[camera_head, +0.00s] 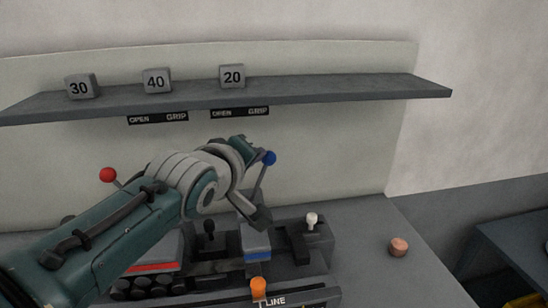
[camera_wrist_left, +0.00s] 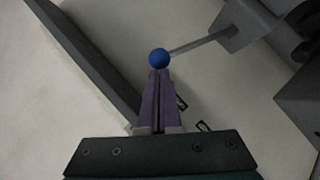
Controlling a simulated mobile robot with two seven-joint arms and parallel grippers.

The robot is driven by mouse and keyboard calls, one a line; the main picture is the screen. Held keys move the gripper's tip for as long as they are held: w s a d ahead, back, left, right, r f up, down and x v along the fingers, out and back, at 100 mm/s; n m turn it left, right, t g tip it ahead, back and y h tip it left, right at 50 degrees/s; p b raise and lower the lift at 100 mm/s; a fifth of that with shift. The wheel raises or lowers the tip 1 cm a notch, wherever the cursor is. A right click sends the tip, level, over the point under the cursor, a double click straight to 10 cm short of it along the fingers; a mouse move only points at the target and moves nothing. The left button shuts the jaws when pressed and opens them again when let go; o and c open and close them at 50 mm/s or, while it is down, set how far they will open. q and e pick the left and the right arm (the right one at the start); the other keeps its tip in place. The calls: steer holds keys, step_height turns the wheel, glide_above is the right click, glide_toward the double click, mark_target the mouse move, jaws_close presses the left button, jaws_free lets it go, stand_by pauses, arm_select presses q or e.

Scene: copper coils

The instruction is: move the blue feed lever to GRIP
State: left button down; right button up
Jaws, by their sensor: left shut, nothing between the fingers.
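The blue feed lever (camera_head: 269,158) has a round blue ball on a thin grey rod. In the head view it leans to the right, under the right-hand OPEN/GRIP plate (camera_head: 239,112), with its ball nearer the GRIP end. In the left wrist view the blue ball (camera_wrist_left: 159,58) sits right at the tips of my left gripper (camera_wrist_left: 160,75). The fingers are closed together with the ball beyond them, not between them. I cannot tell whether they touch it. In the head view my left wrist hides the fingers. My right gripper is not in view.
A red-ball lever (camera_head: 107,175) stands to the left, partly behind my left arm. A white-knobbed lever (camera_head: 311,219) and an orange knob (camera_head: 259,285) are on the bench. A shelf (camera_head: 340,90) with numbered blocks runs above. A copper-coloured piece (camera_head: 398,246) lies at right.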

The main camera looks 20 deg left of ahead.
arm_select(q)
steer(key=shift+w+d+f+b, duration=0.1)
steer(key=shift+w+d+b, duration=0.2)
steer(key=shift+w+d, duration=0.25)
steer(key=shift+s+d, duration=0.1)
arm_select(e)
steer(key=shift+w+d+f, duration=0.1)
steer(key=shift+f, duration=0.35)
arm_select(q)
steer(key=shift+f, duration=0.1)
